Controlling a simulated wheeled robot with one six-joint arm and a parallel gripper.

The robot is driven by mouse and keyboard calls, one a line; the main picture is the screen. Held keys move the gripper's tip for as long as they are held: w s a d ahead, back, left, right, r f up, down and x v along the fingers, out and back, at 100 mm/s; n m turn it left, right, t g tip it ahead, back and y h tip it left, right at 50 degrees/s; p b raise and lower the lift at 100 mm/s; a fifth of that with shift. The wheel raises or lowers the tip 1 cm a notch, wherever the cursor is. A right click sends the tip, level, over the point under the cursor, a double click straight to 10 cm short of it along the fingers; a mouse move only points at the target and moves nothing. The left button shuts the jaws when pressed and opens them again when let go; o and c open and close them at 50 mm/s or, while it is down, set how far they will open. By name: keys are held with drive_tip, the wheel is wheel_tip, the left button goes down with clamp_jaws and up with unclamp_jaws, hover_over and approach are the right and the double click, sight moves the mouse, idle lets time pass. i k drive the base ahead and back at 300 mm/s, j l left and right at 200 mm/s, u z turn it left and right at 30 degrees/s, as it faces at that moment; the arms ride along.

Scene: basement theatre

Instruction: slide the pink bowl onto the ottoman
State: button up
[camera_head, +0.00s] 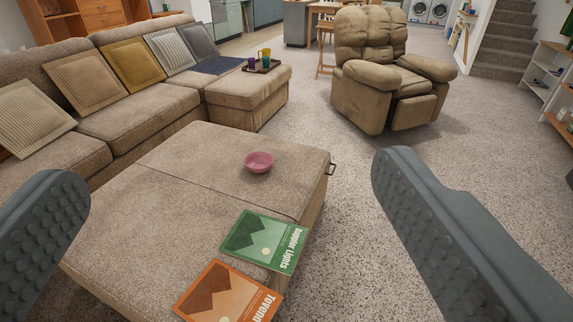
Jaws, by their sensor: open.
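The pink bowl (259,162) sits upright on the far half of the beige ottoman (190,215), near its right edge. The ottoman is a large low block with a seam across its top and a dark handle (332,168) at its far right side. My gripper (232,190) is open, with its two grey ribbed fingers wide apart at the left and right of the picture. Nothing is between the fingers close to me; the bowl shows beyond them, apart from both.
A green book (264,241) and an orange book (228,293) lie on the ottoman's near right part. A sofa with cushions (130,65) runs along the left, with a tray of cups (262,65) on its end. A recliner (385,75) stands behind. Carpet at right is clear.

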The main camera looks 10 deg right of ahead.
sight(259, 162)
drive_tip(key=i+l, duration=0.1)
drive_tip(key=l, duration=0.5)
drive_tip(key=i+l, duration=0.2)
drive_tip(key=l, duration=0.15)
drive_tip(key=i+l, duration=0.2)
drive_tip(key=l, duration=0.15)
drive_tip(key=i+l+u, duration=0.1)
drive_tip(key=l, duration=0.25)
drive_tip(key=i+l, duration=0.45)
drive_tip(key=l, duration=0.25)
drive_tip(key=i+l, duration=0.2)
drive_tip(key=l, duration=0.15)
drive_tip(key=i+l, duration=0.15)
drive_tip(key=i, duration=0.25)
drive_tip(key=i+l+u, duration=0.1)
drive_tip(key=i, duration=0.3)
drive_tip(key=i+l, duration=0.2)
drive_tip(key=i, duration=0.2)
drive_tip(key=i+j+u, duration=0.1)
drive_tip(key=i+j, duration=0.3)
drive_tip(key=i, duration=0.15)
